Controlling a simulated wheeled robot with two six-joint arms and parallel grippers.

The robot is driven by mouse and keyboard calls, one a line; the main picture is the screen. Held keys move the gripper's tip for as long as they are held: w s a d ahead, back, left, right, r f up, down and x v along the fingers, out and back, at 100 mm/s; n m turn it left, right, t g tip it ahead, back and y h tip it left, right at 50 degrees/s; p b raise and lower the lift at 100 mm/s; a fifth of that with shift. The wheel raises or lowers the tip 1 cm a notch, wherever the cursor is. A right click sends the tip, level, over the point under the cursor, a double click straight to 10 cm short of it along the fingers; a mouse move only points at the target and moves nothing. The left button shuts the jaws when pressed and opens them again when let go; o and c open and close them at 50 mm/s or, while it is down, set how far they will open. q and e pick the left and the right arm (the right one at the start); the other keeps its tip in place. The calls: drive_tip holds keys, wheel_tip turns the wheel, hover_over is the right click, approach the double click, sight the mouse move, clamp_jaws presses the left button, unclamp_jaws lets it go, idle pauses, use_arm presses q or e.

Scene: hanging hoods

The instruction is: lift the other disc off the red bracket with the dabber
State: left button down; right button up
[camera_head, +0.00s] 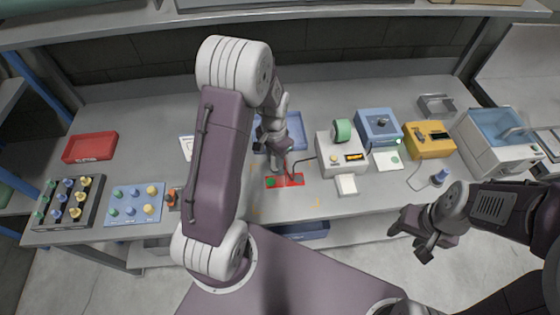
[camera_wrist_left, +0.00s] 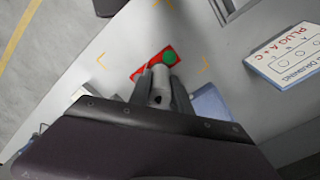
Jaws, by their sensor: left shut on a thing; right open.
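The red bracket (camera_head: 294,181) lies flat near the bench's front edge, with a green disc (camera_head: 271,183) on its left part. In the left wrist view, the bracket (camera_wrist_left: 143,70) and green disc (camera_wrist_left: 170,58) show just beyond my fingertips. My left gripper (camera_head: 276,166) is above the bracket. In the wrist view it (camera_wrist_left: 161,88) is shut on a grey cylindrical tool, seemingly the dabber (camera_wrist_left: 160,84). The tool covers part of the bracket; I cannot tell whether its tip touches anything. My right gripper (camera_head: 428,238) is open and empty, in front of the bench at the right.
A blue tray (camera_head: 296,132) lies behind the bracket. A white device with a green roll (camera_head: 342,131) stands right of it, with blue and yellow devices beyond. At left are a red tray (camera_head: 90,147) and two peg boards (camera_head: 118,208). A printed card (camera_wrist_left: 290,55) lies nearby.

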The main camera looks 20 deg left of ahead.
use_arm(q)
drive_tip(key=shift+m, duration=0.8)
drive_tip(key=f+b, duration=0.3)
drive_tip(key=f, duration=0.1)
drive_tip(key=a+f+b, duration=0.1)
drive_tip(key=f+b, duration=0.2)
drive_tip(key=f, duration=0.1)
drive_tip(key=a+f+b, duration=0.1)
drive_tip(key=f+b, duration=0.2)
drive_tip(key=f, duration=0.1)
drive_tip(key=shift+w+a, duration=0.25)
drive_tip(key=shift+w, duration=0.1)
use_arm(e)
wheel_tip(320, 180, down, 8)
drive_tip(key=shift+s+a, duration=0.15)
use_arm(q)
drive_tip(key=shift+f, duration=0.15)
use_arm(e)
drive_tip(key=shift+f, duration=0.1)
use_arm(q)
drive_tip(key=shift+s, duration=0.1)
idle(0.8)
wheel_tip(320, 180, up, 7)
drive_tip(key=p, duration=0.5)
drive_tip(key=shift+p, duration=0.4)
use_arm(e)
wheel_tip(320, 180, up, 6)
drive_tip(key=shift+r, duration=0.2)
